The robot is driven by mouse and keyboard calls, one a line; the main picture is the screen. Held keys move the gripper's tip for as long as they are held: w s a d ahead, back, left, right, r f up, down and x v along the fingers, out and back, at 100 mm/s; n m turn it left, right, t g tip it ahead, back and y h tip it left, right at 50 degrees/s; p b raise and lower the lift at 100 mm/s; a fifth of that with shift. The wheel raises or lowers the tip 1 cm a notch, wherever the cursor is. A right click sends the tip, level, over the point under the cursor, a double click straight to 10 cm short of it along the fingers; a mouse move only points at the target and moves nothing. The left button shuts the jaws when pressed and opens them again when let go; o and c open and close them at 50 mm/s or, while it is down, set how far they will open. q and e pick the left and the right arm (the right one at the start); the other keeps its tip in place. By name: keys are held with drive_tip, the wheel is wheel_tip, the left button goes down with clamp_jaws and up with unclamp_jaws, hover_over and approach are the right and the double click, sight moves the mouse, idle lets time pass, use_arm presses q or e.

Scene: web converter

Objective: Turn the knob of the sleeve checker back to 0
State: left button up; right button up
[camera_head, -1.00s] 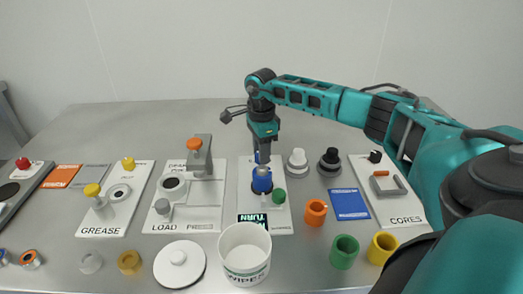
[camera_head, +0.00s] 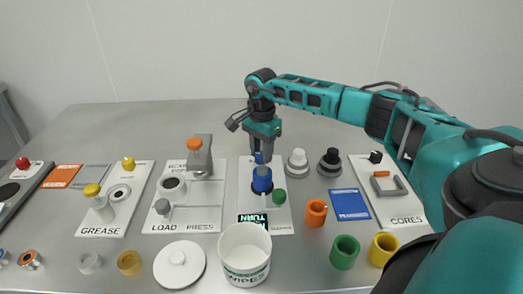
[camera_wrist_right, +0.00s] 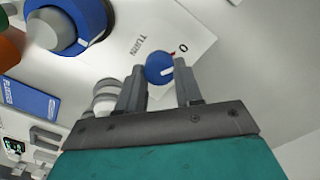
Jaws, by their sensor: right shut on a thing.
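The sleeve checker (camera_head: 283,229) is a white panel in the middle of the table, with a blue sleeve (camera_head: 262,179) on a dark base. Its small blue knob (camera_head: 259,157) is at the panel's back end. My right gripper (camera_head: 260,151) points down over it and is shut on the knob. In the right wrist view the knob (camera_wrist_right: 160,67) sits between the two fingers. Its white pointer line is turned away from the red mark beside the printed 0 (camera_wrist_right: 182,48). The checker's display (camera_head: 252,219) reads TURN. My left gripper is not in view.
A grey post and a black-topped post (camera_head: 330,161) stand right of the knob. The load press (camera_head: 200,158) stands to the left. A green button (camera_head: 279,197) is beside the sleeve. A white wipes tub (camera_head: 245,254) stands in front. The table behind the checker is clear.

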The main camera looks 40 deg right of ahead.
sight(261, 154)
drive_tip(key=o, duration=1)
wheel_tip(261, 154, up, 13)
drive_tip(key=shift+p, duration=0.55)
